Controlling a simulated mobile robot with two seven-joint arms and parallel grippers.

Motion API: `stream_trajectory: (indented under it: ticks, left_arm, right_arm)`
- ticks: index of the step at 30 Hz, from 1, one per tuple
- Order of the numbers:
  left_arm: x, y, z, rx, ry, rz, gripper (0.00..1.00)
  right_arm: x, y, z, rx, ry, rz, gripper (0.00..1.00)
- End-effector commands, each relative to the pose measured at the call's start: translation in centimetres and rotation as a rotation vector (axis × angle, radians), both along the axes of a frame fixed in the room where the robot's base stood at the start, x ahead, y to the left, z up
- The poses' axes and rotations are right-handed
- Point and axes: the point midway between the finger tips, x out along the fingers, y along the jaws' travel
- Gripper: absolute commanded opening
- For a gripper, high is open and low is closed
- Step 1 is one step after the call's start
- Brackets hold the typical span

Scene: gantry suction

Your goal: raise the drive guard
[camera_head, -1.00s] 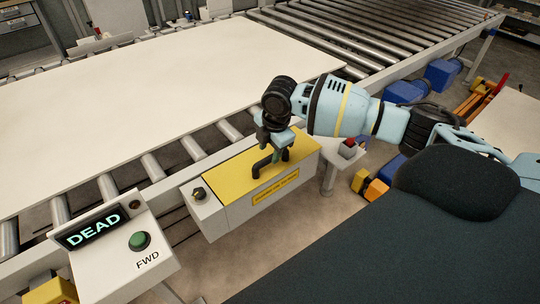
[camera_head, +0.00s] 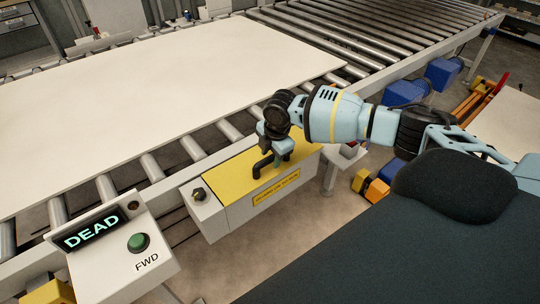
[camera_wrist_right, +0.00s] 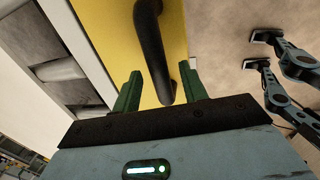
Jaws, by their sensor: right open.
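The drive guard (camera_head: 236,176) is a yellow-topped cover on a light grey housing beside the conveyor, and it looks closed. A black bar handle (camera_head: 263,169) stands on its top, with a yellow label on the front face. My right gripper (camera_head: 277,151) is open just above the guard, at the handle's far end. In the right wrist view the handle (camera_wrist_right: 152,45) runs between the two green fingers (camera_wrist_right: 160,82) over the yellow top (camera_wrist_right: 110,22). Whether the fingers touch it I cannot tell. My left gripper is not in view.
A black knob (camera_head: 198,194) is on the housing's left end. A large pale board (camera_head: 160,85) lies on the rollers behind.

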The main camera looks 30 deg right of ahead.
Motion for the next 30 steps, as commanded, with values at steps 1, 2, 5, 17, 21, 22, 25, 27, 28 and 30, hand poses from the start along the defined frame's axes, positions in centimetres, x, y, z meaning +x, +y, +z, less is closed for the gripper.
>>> stream_trajectory:
  ticks: [1,2,5,17,21,22,25,27,28,30]
  left_arm:
    - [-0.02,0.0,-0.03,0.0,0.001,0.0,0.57]
    - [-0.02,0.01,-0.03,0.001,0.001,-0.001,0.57]
    - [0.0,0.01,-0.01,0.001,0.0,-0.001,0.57]
    - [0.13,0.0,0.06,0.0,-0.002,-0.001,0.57]
    - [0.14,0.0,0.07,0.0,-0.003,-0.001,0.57]
    - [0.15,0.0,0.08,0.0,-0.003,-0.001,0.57]
    - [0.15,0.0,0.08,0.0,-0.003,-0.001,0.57]
    - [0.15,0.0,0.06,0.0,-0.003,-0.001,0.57]
    - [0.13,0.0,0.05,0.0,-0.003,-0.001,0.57]
    - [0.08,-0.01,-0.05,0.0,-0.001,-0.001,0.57]
  right_arm:
    - [0.06,0.03,-0.3,0.0,0.0,0.0,0.43]
    - [0.09,0.03,-0.4,0.0,0.0,0.0,0.43]
    - [0.14,0.02,-0.51,0.0,-0.001,0.0,0.43]
    - [0.14,0.02,-0.46,0.0,-0.002,0.0,0.15]
    - [0.13,0.02,-0.45,0.0,-0.001,0.0,0.0]
    - [0.13,0.02,-0.45,0.0,-0.001,0.0,0.0]
    - [0.13,0.02,-0.45,0.0,-0.001,0.0,0.0]
    - [0.15,0.02,-0.45,0.0,-0.001,0.0,0.0]
    - [0.17,0.02,-0.46,0.0,0.0,-0.001,0.0]
    - [0.29,0.04,-0.43,0.0,0.004,-0.001,0.0]
